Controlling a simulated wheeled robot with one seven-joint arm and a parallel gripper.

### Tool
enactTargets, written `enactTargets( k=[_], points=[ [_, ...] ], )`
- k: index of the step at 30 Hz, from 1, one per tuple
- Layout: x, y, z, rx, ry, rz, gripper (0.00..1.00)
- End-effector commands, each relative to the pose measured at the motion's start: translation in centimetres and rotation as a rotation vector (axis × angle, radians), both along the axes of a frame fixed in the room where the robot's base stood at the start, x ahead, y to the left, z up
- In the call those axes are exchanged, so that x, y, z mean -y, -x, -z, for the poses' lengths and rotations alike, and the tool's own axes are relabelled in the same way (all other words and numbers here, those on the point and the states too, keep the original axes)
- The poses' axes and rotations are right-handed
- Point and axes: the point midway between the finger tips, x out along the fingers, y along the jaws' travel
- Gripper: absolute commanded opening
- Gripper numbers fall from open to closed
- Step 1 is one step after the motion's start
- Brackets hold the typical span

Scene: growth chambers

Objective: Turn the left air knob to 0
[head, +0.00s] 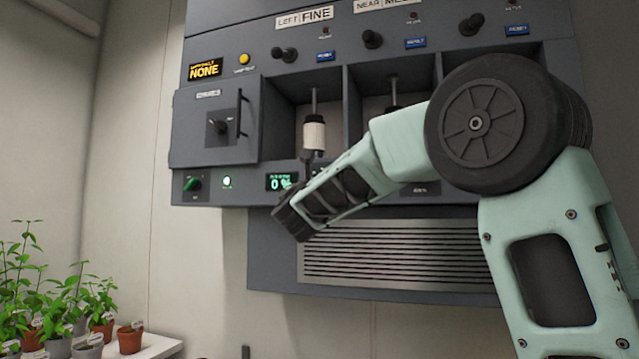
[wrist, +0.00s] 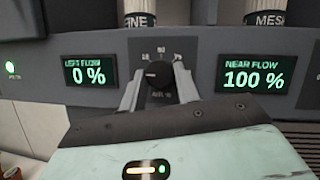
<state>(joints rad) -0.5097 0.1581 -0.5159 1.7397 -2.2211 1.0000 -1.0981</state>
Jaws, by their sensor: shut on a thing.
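The left air knob (wrist: 158,74) is a small black dial on the dark panel, seen in the wrist view between two displays. A light mark on it faces left, and small scale marks sit around it. My gripper (wrist: 160,86) is shut on the knob, with one pale finger on each side. The left flow display (wrist: 89,73) reads 0 %, and it also shows in the head view (head: 281,182). In the head view my own arm and hand hide the knob.
The near flow display (wrist: 254,79) reads 100 %. Open bays with canisters (head: 314,135) are above. Potted plants (head: 60,300) stand at lower left.

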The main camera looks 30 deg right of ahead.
Motion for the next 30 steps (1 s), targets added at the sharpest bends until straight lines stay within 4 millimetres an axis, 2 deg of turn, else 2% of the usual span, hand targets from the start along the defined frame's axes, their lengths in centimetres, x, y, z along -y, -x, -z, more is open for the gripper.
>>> enactTargets(
  k=[1, 3, 12, 17, 30],
  points=[
    [-0.1, -0.1, 0.2, -0.004, -0.001, -0.001, 0.34],
    [-0.1, -0.1, 0.2, -0.003, -0.001, -0.001, 0.53],
    [-0.1, 0.0, 0.1, -0.001, -0.001, -0.001, 0.53],
    [-0.9, 0.9, 0.7, 0.001, -0.003, -0.002, 0.53],
    [-7.3, 7.5, 4.5, -0.001, -0.002, -0.005, 0.53]
  ],
)
